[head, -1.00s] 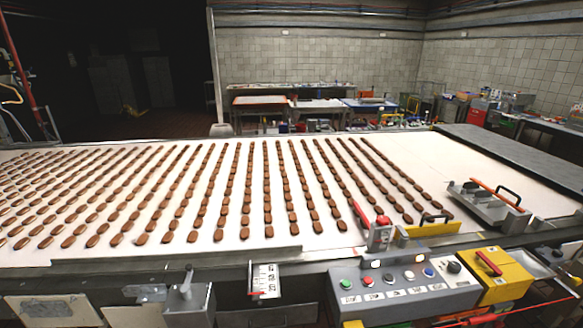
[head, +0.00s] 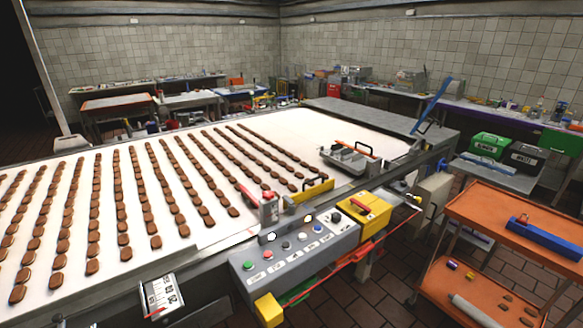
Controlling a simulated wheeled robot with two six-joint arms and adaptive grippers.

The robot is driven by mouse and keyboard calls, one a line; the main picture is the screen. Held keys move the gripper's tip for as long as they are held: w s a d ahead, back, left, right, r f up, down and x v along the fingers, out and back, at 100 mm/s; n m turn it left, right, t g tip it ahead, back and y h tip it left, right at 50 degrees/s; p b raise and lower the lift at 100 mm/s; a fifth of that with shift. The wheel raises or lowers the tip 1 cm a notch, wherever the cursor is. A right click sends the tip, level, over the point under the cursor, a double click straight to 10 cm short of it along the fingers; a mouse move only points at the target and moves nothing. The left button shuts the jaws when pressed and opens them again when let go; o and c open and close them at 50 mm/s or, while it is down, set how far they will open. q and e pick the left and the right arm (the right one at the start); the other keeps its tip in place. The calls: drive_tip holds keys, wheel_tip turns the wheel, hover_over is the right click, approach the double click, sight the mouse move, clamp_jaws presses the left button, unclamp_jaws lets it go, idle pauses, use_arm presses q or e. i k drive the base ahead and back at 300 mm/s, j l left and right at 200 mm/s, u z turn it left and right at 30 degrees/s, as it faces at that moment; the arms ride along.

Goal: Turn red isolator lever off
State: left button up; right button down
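A yellow box (head: 372,221) stands at the right end of the grey control panel (head: 290,265), beside the conveyor. A small red lever with a dark part (head: 358,206) lies on its top. Its exact setting is too small to tell. Another red lever (head: 250,195) slants up to the left from a small grey and red device (head: 268,208) at the conveyor edge. Which of the two is the isolator lever is not labelled legibly. Neither of my grippers is in view.
The conveyor (head: 290,135) carries rows of brown biscuits. An orange cart (head: 500,215) with a blue tool (head: 545,238) stands at the right. Dark tiled floor (head: 395,290) is open between cart and panel. Benches and green and black bins stand behind.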

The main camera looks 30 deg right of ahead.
sight(355, 202)
drive_tip(key=z, duration=1.55)
